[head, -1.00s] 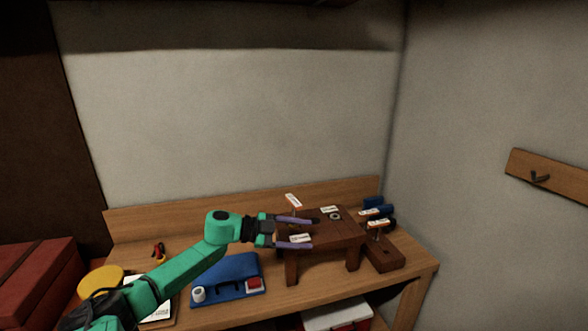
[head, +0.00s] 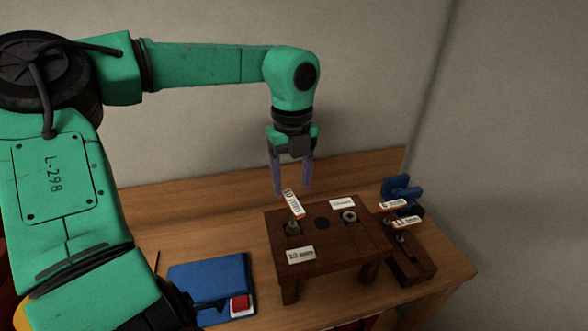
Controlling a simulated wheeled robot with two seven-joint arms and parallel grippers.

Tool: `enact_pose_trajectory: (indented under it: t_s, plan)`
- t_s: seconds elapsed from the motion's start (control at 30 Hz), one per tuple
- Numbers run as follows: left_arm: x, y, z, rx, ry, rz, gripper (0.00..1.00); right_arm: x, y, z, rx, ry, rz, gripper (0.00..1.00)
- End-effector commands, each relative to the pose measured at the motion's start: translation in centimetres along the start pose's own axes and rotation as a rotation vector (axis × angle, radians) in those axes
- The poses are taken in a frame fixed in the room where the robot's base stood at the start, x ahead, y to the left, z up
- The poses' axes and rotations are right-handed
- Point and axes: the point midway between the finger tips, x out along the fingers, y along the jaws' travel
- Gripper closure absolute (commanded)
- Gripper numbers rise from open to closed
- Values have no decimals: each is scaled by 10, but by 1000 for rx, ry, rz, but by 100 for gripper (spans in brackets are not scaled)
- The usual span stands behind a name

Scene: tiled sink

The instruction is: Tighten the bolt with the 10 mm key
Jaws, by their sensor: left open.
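A dark brown wooden stand (head: 330,243) sits on the bench. A key with an orange-edged white tag (head: 293,204), its text too small to read surely, stands upright in the stand's left recess. Its shaft foot (head: 292,229) hides any bolt under it. A label that seems to read 10 mm (head: 300,255) lies in front of this recess. A round metal bolt head or nut (head: 349,216) shows in the right recess. My left gripper (head: 291,190) is open, fingers pointing down, just above or behind the key's tag, apart from it as far as I can tell. My right gripper is out of view.
Two more tagged keys, one above (head: 393,206) the other (head: 406,222), stand in a dark rack (head: 413,268) right of the stand. Blue items (head: 402,188) lie behind. My arm covers the left side.

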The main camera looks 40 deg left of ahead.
Motion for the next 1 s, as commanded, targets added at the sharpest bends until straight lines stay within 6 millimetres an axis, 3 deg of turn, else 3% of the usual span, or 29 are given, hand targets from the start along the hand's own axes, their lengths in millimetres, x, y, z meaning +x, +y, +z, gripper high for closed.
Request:
enact_pose_trajectory:
  t_s: [0.17,0.4,0.57,0.8,0.97,1.0]
  plan:
    - [32,0,0,-2,3,-1,35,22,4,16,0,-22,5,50]
    - [68,-1,0,-1,1,-3,35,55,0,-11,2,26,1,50]
    - [76,-1,0,0,1,-3,35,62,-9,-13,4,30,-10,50]
    - [74,-1,0,0,2,-3,35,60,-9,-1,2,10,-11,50]
    - [74,-1,0,0,2,-3,96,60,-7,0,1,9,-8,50]
    - [74,-1,0,0,2,-3,100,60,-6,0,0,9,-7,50]
